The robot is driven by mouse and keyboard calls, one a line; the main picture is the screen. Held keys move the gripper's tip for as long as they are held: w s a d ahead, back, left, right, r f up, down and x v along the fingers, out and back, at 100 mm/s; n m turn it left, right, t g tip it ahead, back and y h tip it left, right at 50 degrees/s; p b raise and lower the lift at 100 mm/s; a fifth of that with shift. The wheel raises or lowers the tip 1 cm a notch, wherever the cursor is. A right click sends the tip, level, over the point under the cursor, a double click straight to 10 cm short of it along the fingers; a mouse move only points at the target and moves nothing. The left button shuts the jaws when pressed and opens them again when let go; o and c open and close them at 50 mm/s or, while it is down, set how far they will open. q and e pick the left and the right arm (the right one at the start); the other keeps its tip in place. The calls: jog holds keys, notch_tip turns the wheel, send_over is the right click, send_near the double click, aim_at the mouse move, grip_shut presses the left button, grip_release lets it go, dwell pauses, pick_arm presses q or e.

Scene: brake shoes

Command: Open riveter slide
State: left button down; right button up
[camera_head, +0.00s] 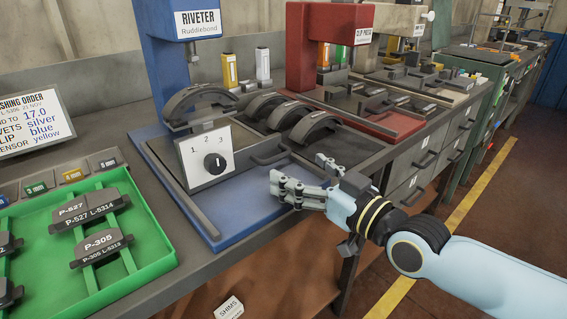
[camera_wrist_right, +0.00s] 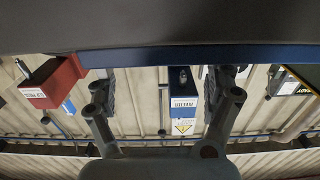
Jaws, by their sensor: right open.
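The blue riveter (camera_head: 180,22) stands on a blue base (camera_head: 240,228) on the bench. Its dark slide (camera_head: 168,158) lies on that base, with a dark bar handle (camera_head: 270,155) at the front. A curved brake shoe (camera_head: 197,98) sits under the riveter head. My right gripper (camera_head: 298,172) is open and empty, just right of and in front of the handle, apparently apart from it. The right wrist view shows its two fingers (camera_wrist_right: 160,88) spread, with the blue riveter (camera_wrist_right: 186,103) beyond and a blue edge across them. My left gripper is out of view.
A green tray (camera_head: 155,262) holds labelled shoes at lower left. The red clip press (camera_head: 320,40) stands to the right, with more brake shoes (camera_head: 311,126) between.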

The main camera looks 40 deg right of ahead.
aim_at(279, 157)
jog(key=w+b, duration=0.1)
jog(key=w, duration=0.4)
jog(key=shift+a, duration=0.2)
jog(key=shift+c, duration=0.2)
jog(key=shift+r, duration=0.1)
jog(key=c, duration=1.6)
